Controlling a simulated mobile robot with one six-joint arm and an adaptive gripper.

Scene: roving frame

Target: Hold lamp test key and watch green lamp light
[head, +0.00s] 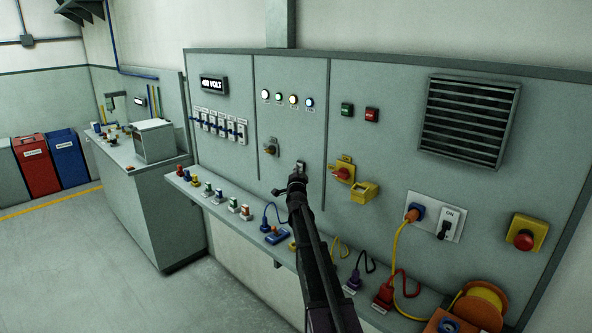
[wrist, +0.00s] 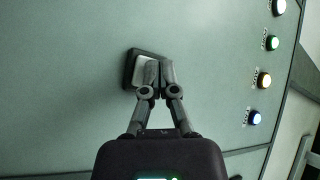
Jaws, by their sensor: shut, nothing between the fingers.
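The lamp test key (wrist: 146,70) is a pale rocker in a dark square frame on the grey panel. It shows in the head view (head: 301,165) just above my gripper's tip. My gripper (wrist: 160,70) is shut and empty, its fingertips together over the key's right part in the wrist view; in the head view my gripper (head: 297,180) reaches the panel there. The tips look in contact, but I cannot tell how far the key is pressed. The green lamp (head: 278,96) has a bright centre and green rim, and looks lit; it also shows in the wrist view (wrist: 272,43).
The white (head: 265,94), yellow (head: 293,99) and blue (head: 309,101) lamps beside it also glow. A red rotary switch on a yellow plate (head: 343,170) is right of the key. A shelf (head: 235,223) with plugs and small parts runs below.

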